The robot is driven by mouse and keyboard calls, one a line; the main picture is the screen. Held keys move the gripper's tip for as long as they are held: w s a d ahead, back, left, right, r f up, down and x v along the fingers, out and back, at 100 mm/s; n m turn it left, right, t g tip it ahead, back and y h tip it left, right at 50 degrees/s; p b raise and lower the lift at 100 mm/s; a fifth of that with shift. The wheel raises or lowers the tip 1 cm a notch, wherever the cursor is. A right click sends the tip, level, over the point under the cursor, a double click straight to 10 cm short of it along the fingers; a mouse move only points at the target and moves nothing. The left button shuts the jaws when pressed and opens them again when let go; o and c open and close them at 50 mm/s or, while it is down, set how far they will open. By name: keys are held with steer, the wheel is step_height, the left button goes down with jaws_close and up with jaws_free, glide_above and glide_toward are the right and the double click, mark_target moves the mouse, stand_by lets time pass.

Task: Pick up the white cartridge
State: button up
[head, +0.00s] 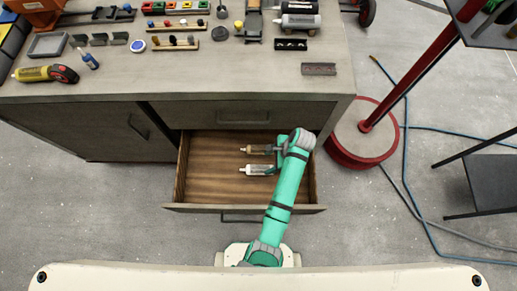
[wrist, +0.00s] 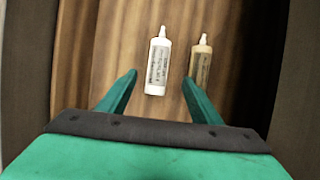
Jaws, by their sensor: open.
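The white cartridge (head: 258,170) lies in the open wooden drawer (head: 205,185), its nozzle toward the left in the head view. It also shows in the wrist view (wrist: 157,68), lying ahead of my gripper (wrist: 160,90) and between the lines of its two fingers. My gripper is open and empty, and its fingertips are apart from the cartridge. A tan cartridge (wrist: 201,68) lies beside the white one, to its right in the wrist view. In the head view my arm covers the right part of the drawer and hides my fingers.
The drawer's front edge (head: 240,209) and side walls surround the cartridges, and its left half is empty. The cabinet top (head: 200,75) above holds many tools. A red round stand (head: 350,150) and blue hose (head: 406,150) are on the floor to the right.

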glide_above(261, 168)
steer(key=d, duration=0.2)
steer(key=f, duration=0.4)
steer(key=shift+a+f, duration=0.2)
steer(key=shift+f, duration=0.15)
steer(key=shift+d+x, duration=0.15)
steer(key=shift+x, duration=1.25)
steer(key=shift+d+x, duration=0.15)
steer(key=shift+x, duration=1.25)
steer(key=shift+s, duration=0.1)
steer(key=c, duration=1.3)
